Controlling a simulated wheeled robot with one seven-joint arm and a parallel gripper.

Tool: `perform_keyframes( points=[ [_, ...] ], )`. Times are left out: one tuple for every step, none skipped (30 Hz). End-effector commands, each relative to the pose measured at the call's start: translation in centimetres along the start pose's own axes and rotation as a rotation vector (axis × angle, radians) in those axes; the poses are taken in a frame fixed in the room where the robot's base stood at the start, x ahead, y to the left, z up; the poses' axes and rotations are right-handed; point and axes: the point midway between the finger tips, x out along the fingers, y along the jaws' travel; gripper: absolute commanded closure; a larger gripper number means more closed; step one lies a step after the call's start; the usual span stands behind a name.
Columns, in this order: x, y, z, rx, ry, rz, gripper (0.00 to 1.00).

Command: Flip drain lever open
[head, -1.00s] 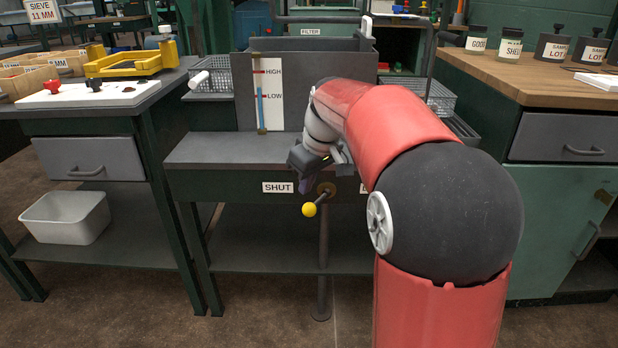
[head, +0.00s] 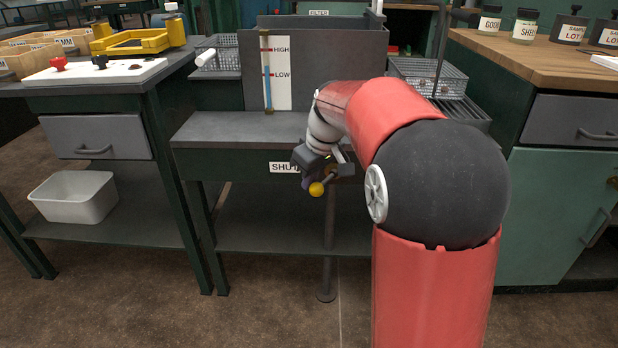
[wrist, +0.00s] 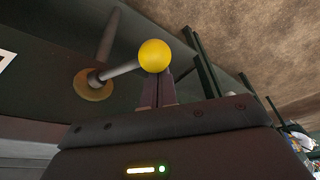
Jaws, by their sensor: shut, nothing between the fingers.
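The drain lever is a short metal rod with a yellow ball knob (head: 316,189), on the front of the grey tank bench. It slants down and left from its pivot toward the SHUT label (head: 282,167). In the wrist view the yellow knob (wrist: 155,56), the rod and the round brass pivot (wrist: 94,85) show clearly. My gripper (head: 308,182) is right beside the knob. Its fingers (wrist: 158,88) are shut together and empty, with their tips at the knob; I cannot tell whether they touch. My arm hides the panel right of the pivot.
The tank with a HIGH and LOW level gauge (head: 268,75) stands behind the lever. A drain pipe (head: 328,240) runs down below. A workbench (head: 100,90) stands left and a wood-topped cabinet (head: 560,75) right. Floor in front is open.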

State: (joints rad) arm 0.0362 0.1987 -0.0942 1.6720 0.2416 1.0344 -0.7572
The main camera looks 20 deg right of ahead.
Motion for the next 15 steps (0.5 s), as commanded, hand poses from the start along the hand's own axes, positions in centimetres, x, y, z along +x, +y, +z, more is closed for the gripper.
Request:
perform_keyframes(
  points=[
    [-0.1, 0.0, 0.2, -0.014, -0.001, -0.005, 1.00],
    [-0.1, 0.0, 0.3, -0.025, -0.001, -0.009, 1.00],
    [-0.1, 0.0, 0.5, -0.043, -0.002, -0.015, 1.00],
    [-0.1, 0.0, 0.6, -0.059, -0.002, -0.020, 1.00],
    [-0.2, 0.0, 0.7, -0.075, -0.001, -0.026, 1.00],
    [-0.2, 0.0, 0.9, -0.100, -0.001, -0.034, 1.00],
    [-0.3, 0.0, 1.1, -0.121, -0.001, -0.041, 1.00],
    [-0.3, 0.0, 1.2, -0.143, -0.001, -0.048, 1.00],
    [-0.4, 0.1, 1.5, -0.174, -0.002, -0.058, 1.00],
    [-0.5, 0.1, 1.7, -0.199, -0.002, -0.066, 1.00],
    [-0.6, 0.1, 1.9, -0.224, -0.001, -0.074, 1.00],
    [-0.7, 0.2, 2.2, -0.260, -0.001, -0.086, 1.00],
    [-0.7, 0.2, 2.3, -0.287, -0.001, -0.095, 1.00],
    [-0.8, 0.2, 2.5, -0.314, -0.001, -0.103, 1.00],
    [-0.9, 0.3, 2.8, -0.350, -0.001, -0.115, 1.00]
  ],
)
